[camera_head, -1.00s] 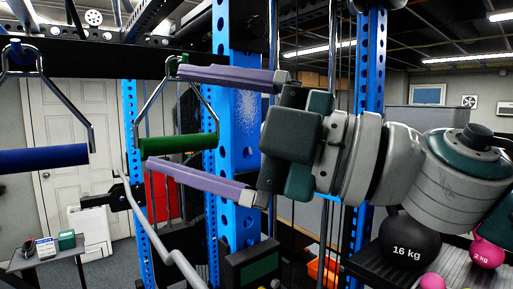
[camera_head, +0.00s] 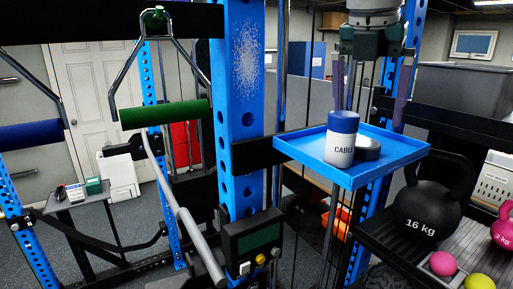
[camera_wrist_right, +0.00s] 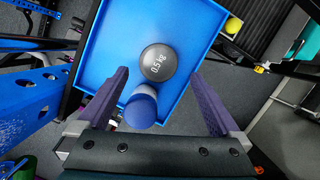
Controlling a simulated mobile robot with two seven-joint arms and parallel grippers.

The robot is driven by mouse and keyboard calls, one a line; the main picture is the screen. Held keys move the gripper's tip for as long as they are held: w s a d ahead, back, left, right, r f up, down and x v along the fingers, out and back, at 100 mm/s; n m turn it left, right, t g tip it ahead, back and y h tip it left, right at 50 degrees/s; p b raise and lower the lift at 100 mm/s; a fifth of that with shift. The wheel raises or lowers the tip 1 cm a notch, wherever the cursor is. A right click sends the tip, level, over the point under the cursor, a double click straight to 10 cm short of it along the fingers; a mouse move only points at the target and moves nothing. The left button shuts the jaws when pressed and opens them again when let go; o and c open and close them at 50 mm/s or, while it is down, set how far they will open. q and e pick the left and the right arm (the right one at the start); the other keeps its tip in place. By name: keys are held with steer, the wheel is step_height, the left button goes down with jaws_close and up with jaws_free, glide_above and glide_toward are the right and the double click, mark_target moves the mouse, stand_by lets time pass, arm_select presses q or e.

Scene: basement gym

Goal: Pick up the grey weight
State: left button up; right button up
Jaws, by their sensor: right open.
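In the right wrist view the weight (camera_wrist_right: 158,62) is round and marked 0.5 kg. The bottle (camera_wrist_right: 141,108) stands right beside it, nearer the wrist. My right gripper (camera_head: 369,98) points down above the tray, with its purple fingers apart and empty. In the wrist view its fingertips (camera_wrist_right: 158,75) lie on either side of the weight and bottle in the picture, above them. My left gripper is not in view.
Blue rack posts (camera_head: 241,110) stand beside the tray. A black 16 kg kettlebell (camera_head: 420,212), pink ball (camera_head: 443,263) and yellow ball (camera_head: 479,283) sit on a shelf at right. A green handle (camera_head: 165,113) hangs at left. The tray has a low rim.

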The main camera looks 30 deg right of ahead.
mark_target(363, 142)
steer(key=b+x, duration=0.3)
steer(key=x, duration=0.3)
steer(key=shift+a+f, duration=0.1)
steer(key=shift+a, duration=0.05)
steer(key=c, duration=0.4)
jaws_close()
